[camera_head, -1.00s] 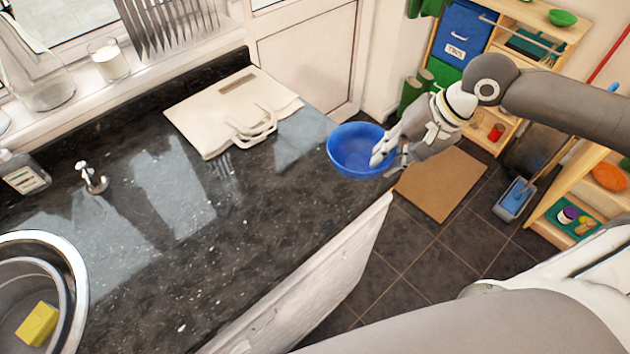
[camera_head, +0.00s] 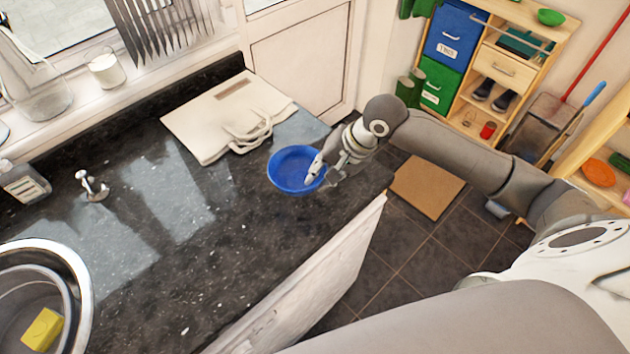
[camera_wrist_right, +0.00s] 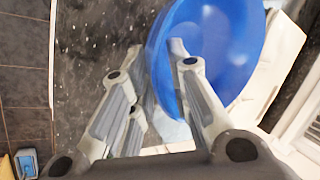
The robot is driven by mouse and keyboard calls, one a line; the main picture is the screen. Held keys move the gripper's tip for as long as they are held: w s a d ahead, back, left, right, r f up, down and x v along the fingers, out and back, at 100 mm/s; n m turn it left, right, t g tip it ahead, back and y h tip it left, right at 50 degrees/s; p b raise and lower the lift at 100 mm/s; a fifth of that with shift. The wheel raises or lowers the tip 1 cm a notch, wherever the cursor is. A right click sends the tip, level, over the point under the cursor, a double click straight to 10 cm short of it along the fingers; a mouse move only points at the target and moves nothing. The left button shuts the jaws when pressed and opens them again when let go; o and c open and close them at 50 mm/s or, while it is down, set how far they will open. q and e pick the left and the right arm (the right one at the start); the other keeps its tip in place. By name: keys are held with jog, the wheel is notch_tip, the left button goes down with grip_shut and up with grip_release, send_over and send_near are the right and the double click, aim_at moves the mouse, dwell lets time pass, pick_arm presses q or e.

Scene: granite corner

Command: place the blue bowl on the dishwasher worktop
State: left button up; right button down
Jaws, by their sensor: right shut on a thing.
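The blue bowl (camera_head: 290,166) is upright over the right part of the dark speckled worktop (camera_head: 235,215) in the head view. My right gripper (camera_head: 317,178) is shut on the bowl's right rim. In the right wrist view the bowl (camera_wrist_right: 222,45) fills the upper right, with its rim between the fingers of my right gripper (camera_wrist_right: 178,62). I cannot tell whether the bowl's base touches the worktop. A large grey arm part of mine crosses the bottom of the head view, but my left gripper does not show.
A folded cream bag (camera_head: 215,115) lies behind the bowl. A round metal sink (camera_head: 78,285) with a yellow sponge (camera_head: 42,329) is at the left. Bare worktop lies between sink and bowl. A shelf unit (camera_head: 500,65) stands at the back right, above a brown mat (camera_head: 425,187) on the floor.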

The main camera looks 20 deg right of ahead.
jog(key=shift+w+a+f, duration=0.35)
jog(key=shift+a+f, duration=0.05)
jog(key=shift+f, duration=0.1)
jog(key=f, duration=0.1)
jog(key=f+p, duration=0.1)
jog(key=f, duration=0.1)
jog(key=shift+w+a+f+p, duration=0.1)
jog(key=shift+a+p, duration=0.1)
jog(key=shift+p, duration=0.1)
jog(key=shift+f, duration=0.3)
jog(key=c, duration=1.4)
grip_release()
jog(key=shift+o, duration=0.2)
jog(key=shift+d, duration=0.1)
jog(key=b+v, duration=0.1)
jog(key=v, duration=1.1)
jog(key=shift+b, duration=0.35)
